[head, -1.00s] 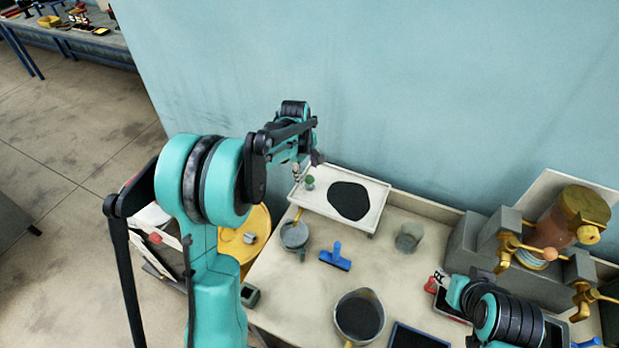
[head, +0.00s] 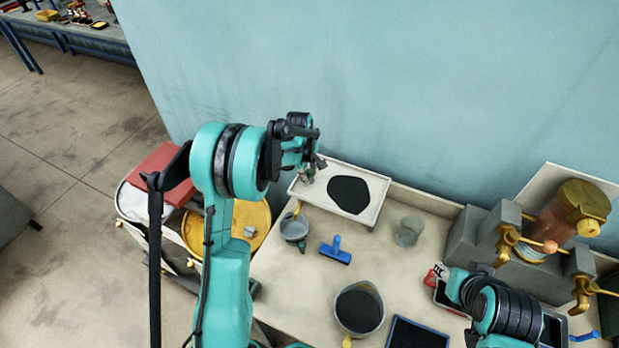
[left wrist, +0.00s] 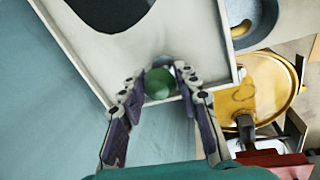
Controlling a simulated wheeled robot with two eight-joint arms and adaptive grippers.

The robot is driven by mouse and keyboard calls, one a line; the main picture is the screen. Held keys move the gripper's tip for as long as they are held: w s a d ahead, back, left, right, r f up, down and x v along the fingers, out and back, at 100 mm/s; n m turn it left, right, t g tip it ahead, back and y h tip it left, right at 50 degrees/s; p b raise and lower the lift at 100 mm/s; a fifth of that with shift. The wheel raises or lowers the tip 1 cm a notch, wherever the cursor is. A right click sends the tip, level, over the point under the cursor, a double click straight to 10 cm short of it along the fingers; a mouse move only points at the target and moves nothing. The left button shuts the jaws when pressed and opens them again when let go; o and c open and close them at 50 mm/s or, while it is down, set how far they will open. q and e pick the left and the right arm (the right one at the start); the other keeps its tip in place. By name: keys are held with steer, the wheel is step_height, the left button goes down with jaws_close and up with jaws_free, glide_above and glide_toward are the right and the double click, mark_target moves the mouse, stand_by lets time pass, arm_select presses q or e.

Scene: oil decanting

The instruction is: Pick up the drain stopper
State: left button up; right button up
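The drain stopper, a small round green knob (left wrist: 158,84), shows in the left wrist view near the edge of the pale tray (left wrist: 108,48). My left gripper (left wrist: 159,77) is open, with one fingertip on each side of the stopper and a small gap visible around it. I cannot tell whether the tips are level with it. In the head view my left gripper (head: 315,168) is over the left end of the tray (head: 374,212) and largely hides the stopper. My right arm (head: 500,308) is at the lower right; its gripper fingers do not show.
On the bench are a dark-filled pan (head: 360,310), a blue scraper (head: 335,250), a small grey pot (head: 294,228) and a clear cup (head: 408,232). A yellow drum (head: 225,228) stands left of the bench. The wall is close behind the tray.

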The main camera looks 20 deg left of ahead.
arm_select(q)
jaws_close()
